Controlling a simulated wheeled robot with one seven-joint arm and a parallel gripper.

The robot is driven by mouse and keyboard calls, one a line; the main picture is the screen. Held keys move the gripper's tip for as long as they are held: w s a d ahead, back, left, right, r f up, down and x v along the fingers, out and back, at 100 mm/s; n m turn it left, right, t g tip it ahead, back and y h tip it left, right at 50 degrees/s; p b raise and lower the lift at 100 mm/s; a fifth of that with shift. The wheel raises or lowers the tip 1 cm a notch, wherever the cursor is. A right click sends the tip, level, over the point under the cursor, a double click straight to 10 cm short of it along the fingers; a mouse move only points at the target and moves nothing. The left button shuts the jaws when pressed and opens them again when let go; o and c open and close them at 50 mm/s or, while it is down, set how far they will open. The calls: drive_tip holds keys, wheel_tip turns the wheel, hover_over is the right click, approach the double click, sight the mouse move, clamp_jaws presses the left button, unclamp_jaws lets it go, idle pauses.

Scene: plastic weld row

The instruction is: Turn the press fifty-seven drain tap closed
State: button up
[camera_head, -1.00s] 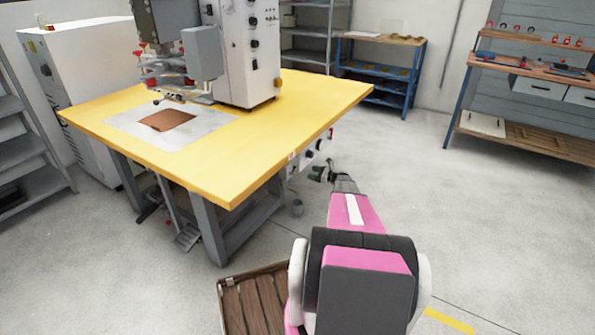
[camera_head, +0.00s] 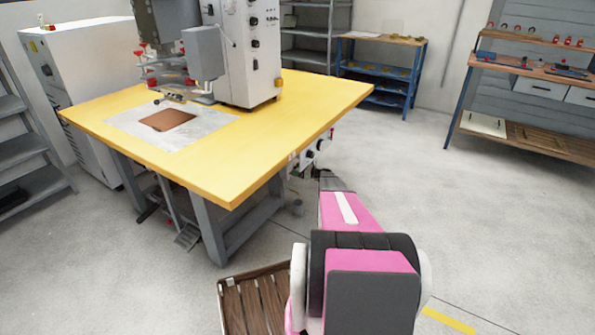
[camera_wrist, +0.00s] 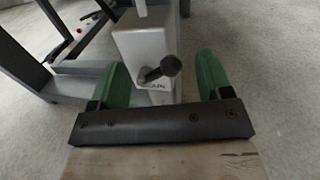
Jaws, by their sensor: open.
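The drain tap shows in the wrist view as a dark round-ended lever (camera_wrist: 161,69) on the front of a pale box (camera_wrist: 145,42). The lever slants up to the right, and a partly hidden dark label sits under its lower end. My gripper (camera_wrist: 162,70) is open, with one green finger on each side of the lever and a visible gap to both. I cannot tell how deep the fingers reach beside it. In the head view my gripper (camera_head: 308,173) is small and dark by the press table's right side, and the tap cannot be made out.
The yellow-topped press table (camera_head: 300,115) overhangs close to my gripper, with a control panel (camera_head: 315,150) under its edge. A wooden pallet or crate (camera_head: 258,303) lies on the floor beside my arm. The floor to the right is open.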

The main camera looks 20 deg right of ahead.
drive_tip(key=c, duration=0.9)
drive_tip(key=shift+c, duration=0.2)
drive_tip(key=shift+s+n, duration=0.1)
drive_tip(key=shift+n, duration=0.2)
drive_tip(key=n, duration=0.1)
drive_tip(key=a+n+h, duration=0.1)
drive_tip(key=n, duration=0.1)
drive_tip(key=s+n, duration=0.1)
drive_tip(key=n, duration=0.1)
drive_tip(key=shift+a+r, duration=0.15)
drive_tip(key=shift+r, duration=0.2)
drive_tip(key=shift+s+a+n+h, duration=0.2)
drive_tip(key=shift+a+n+h, duration=0.1)
drive_tip(key=shift+n, duration=0.7)
drive_tip(key=shift+s+a+n+h, duration=0.15)
drive_tip(key=shift+n+h, duration=0.15)
drive_tip(key=shift+n, duration=0.7)
drive_tip(key=o, duration=0.9)
drive_tip(key=shift+f, duration=0.1)
drive_tip(key=shift+o, duration=0.2)
